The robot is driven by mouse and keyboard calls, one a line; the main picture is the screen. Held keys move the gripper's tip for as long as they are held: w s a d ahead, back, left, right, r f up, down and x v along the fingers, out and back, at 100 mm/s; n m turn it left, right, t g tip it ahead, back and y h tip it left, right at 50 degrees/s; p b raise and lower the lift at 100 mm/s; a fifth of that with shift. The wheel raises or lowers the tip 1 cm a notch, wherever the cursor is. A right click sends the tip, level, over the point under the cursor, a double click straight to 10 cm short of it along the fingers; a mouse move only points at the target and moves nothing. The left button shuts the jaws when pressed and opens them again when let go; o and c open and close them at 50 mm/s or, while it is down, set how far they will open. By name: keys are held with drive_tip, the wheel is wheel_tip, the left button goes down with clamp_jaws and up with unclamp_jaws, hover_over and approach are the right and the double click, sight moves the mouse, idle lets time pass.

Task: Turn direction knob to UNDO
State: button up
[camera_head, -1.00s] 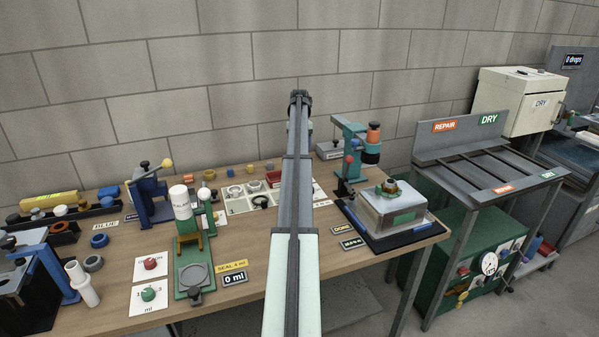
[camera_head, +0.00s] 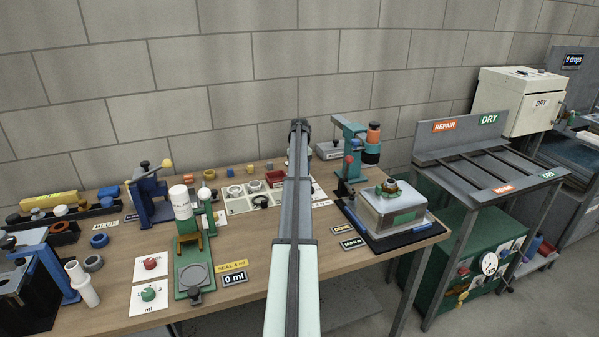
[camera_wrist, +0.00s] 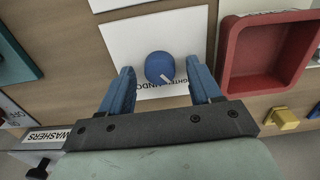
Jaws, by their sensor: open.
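The direction knob (camera_wrist: 158,66) is a round blue knob on a white card (camera_wrist: 122,45) in the wrist view. A short white mark on it points to the lower right of that view. Black print on the card is partly covered; "UNDO" shows in part below the knob. My gripper (camera_wrist: 162,72) is open, its two blue fingers on either side of the knob with gaps to it. I cannot tell how far the fingertips are above the card. In the head view my arm hides the gripper and the knob.
A red tray (camera_wrist: 229,62) lies close to the right of the card in the wrist view, with a yellow block (camera_wrist: 284,118) near it. A teal press (camera_head: 349,160) stands to the right of my arm. A green stand (camera_head: 194,245) is at left.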

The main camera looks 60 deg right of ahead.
drive_tip(key=c, duration=1)
drive_tip(key=shift+c, duration=0.2)
drive_tip(key=shift+m, duration=0.3)
drive_tip(key=m, duration=1.3)
drive_tip(key=shift+s, duration=0.1)
drive_tip(key=shift+m, duration=0.3)
